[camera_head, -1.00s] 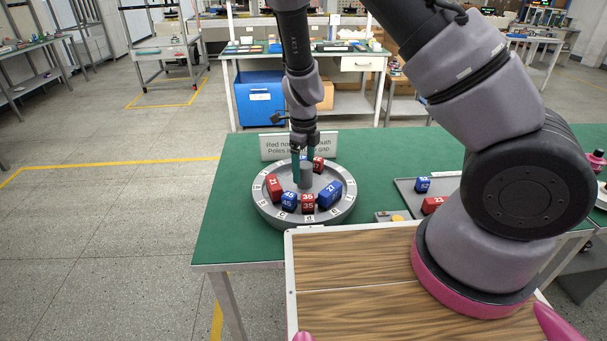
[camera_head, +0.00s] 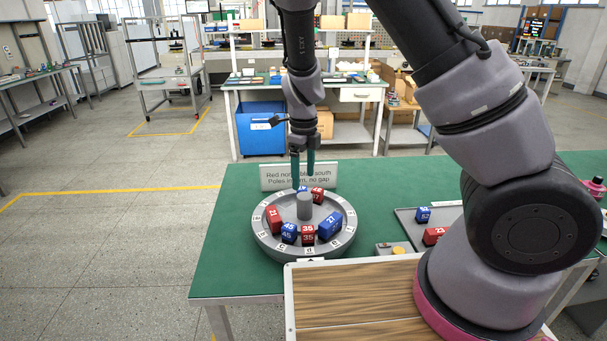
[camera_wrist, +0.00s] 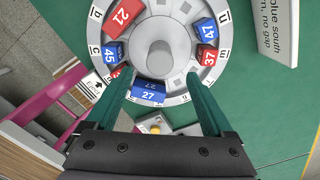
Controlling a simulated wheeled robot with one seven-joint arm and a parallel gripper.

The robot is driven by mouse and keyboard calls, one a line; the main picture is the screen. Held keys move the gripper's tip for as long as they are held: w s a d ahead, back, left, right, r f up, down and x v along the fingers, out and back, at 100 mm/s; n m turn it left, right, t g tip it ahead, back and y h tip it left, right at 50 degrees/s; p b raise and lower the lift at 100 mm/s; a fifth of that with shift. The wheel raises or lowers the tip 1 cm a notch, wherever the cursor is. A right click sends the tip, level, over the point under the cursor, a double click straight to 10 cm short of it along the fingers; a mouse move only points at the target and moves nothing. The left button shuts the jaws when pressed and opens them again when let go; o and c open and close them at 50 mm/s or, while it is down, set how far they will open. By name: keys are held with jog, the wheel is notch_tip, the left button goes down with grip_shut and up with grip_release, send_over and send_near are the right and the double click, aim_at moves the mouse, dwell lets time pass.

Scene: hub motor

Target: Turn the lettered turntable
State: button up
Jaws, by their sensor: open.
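The lettered turntable (camera_head: 262,241) is a round grey dish with letter tags around its rim and a grey central post (camera_head: 304,206). It lies flat on the green table. Numbered blocks stand in a ring: red 21 (camera_head: 274,219), blue 45 (camera_head: 289,233), red 35 (camera_head: 308,235), blue 27 (camera_head: 330,227), red 37 (camera_head: 318,195) and blue 47 (camera_wrist: 207,31). My gripper (camera_head: 303,180) is open and empty above the turntable, pointing down. In the wrist view, its fingertips (camera_wrist: 160,76) appear either side of blue 27, and the left finger partly hides red 35. Contact is not visible.
A sign (camera_head: 299,177) stands behind the turntable. A grey tray (camera_head: 408,220) with blue and red blocks lies to the right. A small box with a yellow button (camera_head: 397,250) sits nearby. The table's left part is clear.

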aim_at(305, 207)
jog(key=n, duration=0.2)
jog(key=shift+s+d+f+n, duration=0.1)
jog(key=shift+d+f+n, duration=0.15)
jog(key=shift+n, duration=0.15)
jog(key=shift+d+n, duration=0.1)
jog(key=shift+n, duration=1.1)
jog(key=n, duration=0.3)
jog(key=shift+r, duration=0.1)
jog(key=shift+n, duration=0.4)
notch_tip(305, 207, down, 11)
jog(key=shift+r, duration=0.1)
grip_shut()
